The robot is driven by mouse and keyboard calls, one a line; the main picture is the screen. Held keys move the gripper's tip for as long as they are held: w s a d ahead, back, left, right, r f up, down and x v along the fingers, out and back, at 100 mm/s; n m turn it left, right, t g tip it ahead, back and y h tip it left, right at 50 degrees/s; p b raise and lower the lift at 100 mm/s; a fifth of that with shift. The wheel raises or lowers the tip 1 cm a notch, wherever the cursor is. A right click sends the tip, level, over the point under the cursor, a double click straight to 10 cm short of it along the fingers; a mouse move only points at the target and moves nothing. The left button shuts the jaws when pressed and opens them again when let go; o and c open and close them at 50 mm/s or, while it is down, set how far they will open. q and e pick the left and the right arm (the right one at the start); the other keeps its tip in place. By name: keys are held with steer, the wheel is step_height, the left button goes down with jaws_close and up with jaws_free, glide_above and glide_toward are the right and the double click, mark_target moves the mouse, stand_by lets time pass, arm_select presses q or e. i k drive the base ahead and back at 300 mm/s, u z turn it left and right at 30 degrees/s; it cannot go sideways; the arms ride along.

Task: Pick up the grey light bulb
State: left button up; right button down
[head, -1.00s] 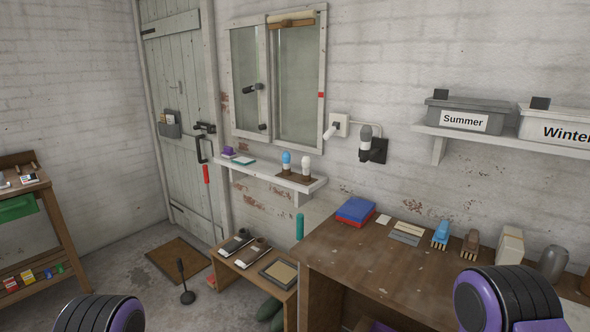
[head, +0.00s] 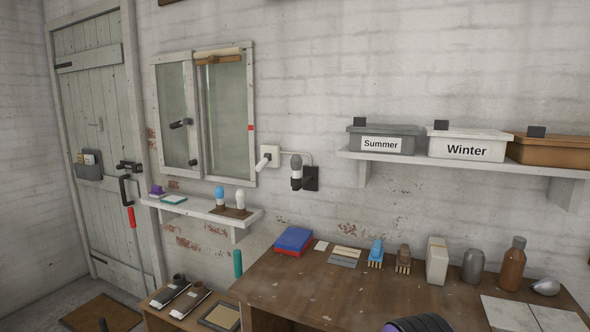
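The grey light bulb (head: 297,163) is upright in a dark wall-mounted holder (head: 310,179), to the right of the window and above the workbench. It has a grey rounded top, and a pale band shows below it. A blue bulb (head: 220,196) and a white bulb (head: 240,200) stand on a small brown stand on the narrow wall shelf, lower and to the left. Neither of my grippers is in view. Only a piece of my own arm shows at the bottom edge.
The workbench (head: 300,290) carries a blue and red box (head: 294,241), brushes, a brown bottle (head: 513,263) and a grey rounded object along its back. A white switch (head: 268,157) is beside the holder. Summer (head: 380,139) and Winter (head: 467,144) boxes sit on a shelf at right.

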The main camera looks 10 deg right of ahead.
mark_target(296, 161)
steer(key=z, duration=0.05)
steer(key=k, duration=0.6)
steer(key=u, duration=0.75)
steer(key=i, duration=1.3)
steer(key=z, duration=0.3)
